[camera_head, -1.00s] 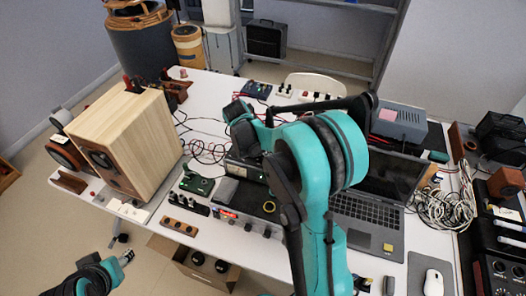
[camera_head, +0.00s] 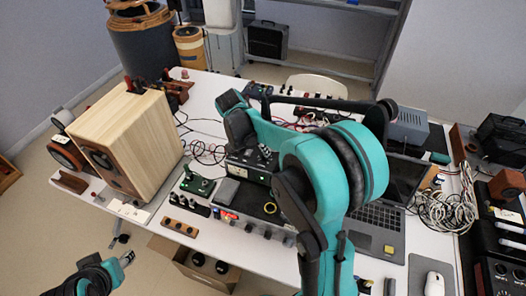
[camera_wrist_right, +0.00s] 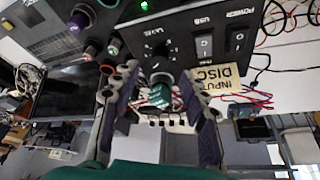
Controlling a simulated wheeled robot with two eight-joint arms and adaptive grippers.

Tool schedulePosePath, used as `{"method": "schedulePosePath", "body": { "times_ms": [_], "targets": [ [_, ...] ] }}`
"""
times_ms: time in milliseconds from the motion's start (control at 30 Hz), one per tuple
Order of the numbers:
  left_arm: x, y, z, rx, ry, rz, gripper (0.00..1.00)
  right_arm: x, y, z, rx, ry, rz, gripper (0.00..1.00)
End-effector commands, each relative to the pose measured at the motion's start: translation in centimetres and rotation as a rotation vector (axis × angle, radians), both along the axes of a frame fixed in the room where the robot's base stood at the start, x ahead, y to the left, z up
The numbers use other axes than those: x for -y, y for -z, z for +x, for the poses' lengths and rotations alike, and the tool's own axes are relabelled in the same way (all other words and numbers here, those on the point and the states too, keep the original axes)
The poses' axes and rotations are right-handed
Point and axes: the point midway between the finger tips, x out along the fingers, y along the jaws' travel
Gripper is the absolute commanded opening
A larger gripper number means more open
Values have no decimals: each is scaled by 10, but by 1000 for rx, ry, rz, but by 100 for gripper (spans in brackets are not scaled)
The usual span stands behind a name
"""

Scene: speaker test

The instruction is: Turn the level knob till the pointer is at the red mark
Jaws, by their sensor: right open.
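The level knob (camera_wrist_right: 161,76) is dark and round, on a black panel below the word LEVEL, with white dial ticks around it in the right wrist view. I cannot make out its pointer or the red mark. My right gripper (camera_wrist_right: 157,84) is open, with its two fingers on either side of the knob; I cannot tell whether they touch it.
Two switches (camera_wrist_right: 205,45) and a yellow INPUT DISC label (camera_wrist_right: 227,78) sit beside the knob. A wooden speaker (camera_head: 130,140) stands at the left, a green board (camera_head: 197,185) and an amplifier (camera_head: 245,218) in front, a laptop (camera_head: 375,225) to the right. Loose cables lie behind.

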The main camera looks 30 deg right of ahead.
Motion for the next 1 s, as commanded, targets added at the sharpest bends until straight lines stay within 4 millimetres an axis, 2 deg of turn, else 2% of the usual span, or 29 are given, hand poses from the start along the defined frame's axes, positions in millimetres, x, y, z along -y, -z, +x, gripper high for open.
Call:
{"method": "schedulePosePath", "body": {
  "times_ms": [33,200,400,1000],
  "targets": [
    [0,0,0,0,0,0,46,-5,-12,-2,0,-2,0,44],
    [0,0,0,0,0,0,46,-18,-42,-4,-1,-2,0,44],
    [0,0,0,0,0,0,46,-25,-62,-5,-1,1,1,44],
    [0,1,0,0,0,0,46,-27,-64,-8,0,-12,2,44]
  ]
}}
